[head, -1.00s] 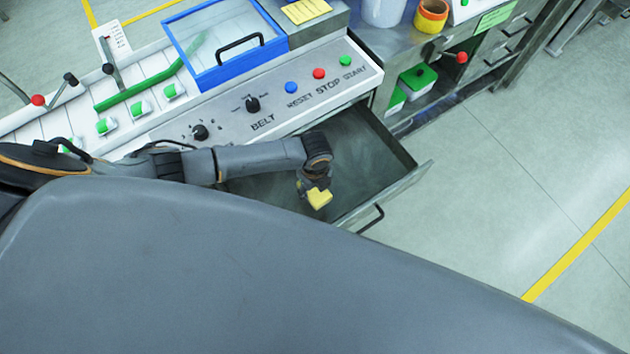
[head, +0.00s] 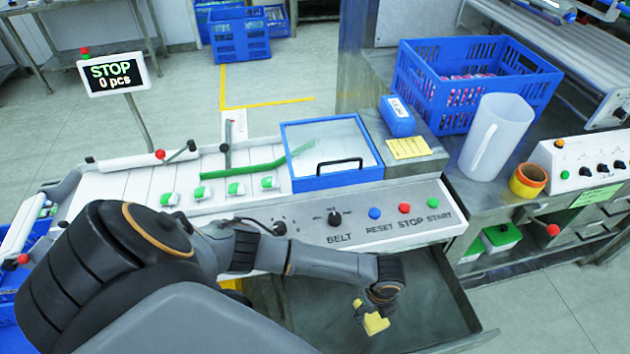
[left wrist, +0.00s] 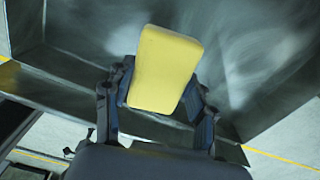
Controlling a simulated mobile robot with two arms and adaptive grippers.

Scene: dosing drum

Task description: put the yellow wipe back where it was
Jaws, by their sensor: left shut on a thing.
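The yellow wipe (head: 376,323) is a small yellow block held in my left gripper (head: 368,308), over the open drawer (head: 425,300) below the control panel. In the left wrist view the wipe (left wrist: 165,70) stands between the two fingers of my left gripper (left wrist: 160,108), which are shut on it, with the drawer's grey metal floor (left wrist: 90,50) behind. I cannot tell how high the wipe is above the drawer floor. My right gripper is not in view.
The control panel (head: 365,225) with knobs and buttons is above the drawer. The drawer looks otherwise empty.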

